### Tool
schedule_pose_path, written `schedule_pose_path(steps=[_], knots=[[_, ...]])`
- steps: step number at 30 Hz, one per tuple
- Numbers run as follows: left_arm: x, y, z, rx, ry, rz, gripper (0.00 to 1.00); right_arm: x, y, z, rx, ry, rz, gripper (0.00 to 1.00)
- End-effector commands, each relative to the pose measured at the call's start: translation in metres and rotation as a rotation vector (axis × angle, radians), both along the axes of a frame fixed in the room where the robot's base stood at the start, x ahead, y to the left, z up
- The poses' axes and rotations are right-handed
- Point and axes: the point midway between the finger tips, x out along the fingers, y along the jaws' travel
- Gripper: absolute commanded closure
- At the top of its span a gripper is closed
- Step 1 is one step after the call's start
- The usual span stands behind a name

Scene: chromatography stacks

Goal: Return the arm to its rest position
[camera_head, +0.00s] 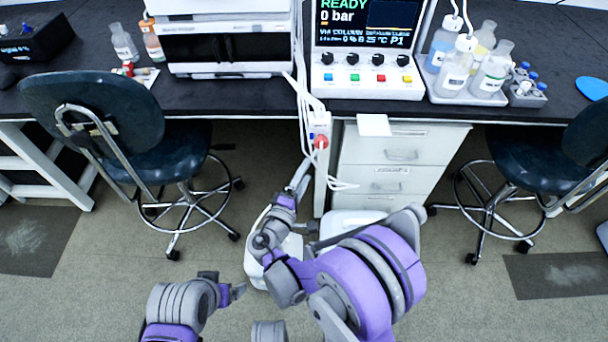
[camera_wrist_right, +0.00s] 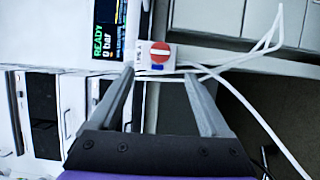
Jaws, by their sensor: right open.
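My right gripper (camera_head: 303,168) reaches forward from my arm in the head view, below the bench edge and beside a small white switch panel (camera_head: 319,124) with a red round knob (camera_head: 321,142). In the right wrist view the two fingers of my right gripper (camera_wrist_right: 160,78) stand apart with nothing held between them. The red knob (camera_wrist_right: 160,53) with a white bar shows just beyond the fingertips, apart from them as far as I can tell.
White cables (camera_head: 304,95) hang by the panel near my right gripper. A white drawer cabinet (camera_head: 401,158) stands right of it under the black bench (camera_head: 236,98). A stool (camera_head: 95,115) stands left and another (camera_head: 535,160) right. Bottles (camera_head: 458,66) stand in a tray on the bench.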

Motion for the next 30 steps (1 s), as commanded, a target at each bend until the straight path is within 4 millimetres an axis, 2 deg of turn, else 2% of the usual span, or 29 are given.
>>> schedule_pose_path(steps=[10,14,17,20,24,26,30], knots=[[0.0,0.0,0.0,0.0,0.0,0.0,0.07,0.0,0.0,0.0,0.0,0.001,0.0,0.19],[0.0,0.0,0.0,0.0,0.0,0.0,0.07,0.0,-0.015,0.002,0.029,0.029,-0.023,0.19],[0.0,0.0,0.0,0.0,0.0,0.0,0.07,-0.004,-0.047,0.006,0.1,0.094,-0.078,0.19],[0.0,0.0,0.0,0.0,0.0,0.0,0.07,-0.017,-0.091,0.008,0.216,0.188,-0.158,0.19],[0.0,0.0,0.0,0.0,0.0,0.0,0.07,-0.052,-0.145,0.008,0.409,0.317,-0.27,0.19],[0.0,0.0,0.0,0.0,0.0,0.0,0.07,-0.072,-0.163,0.007,0.496,0.365,-0.316,0.19],[0.0,0.0,0.0,0.0,0.0,0.0,0.07,-0.124,-0.192,0.003,0.71,0.463,-0.414,0.19]])
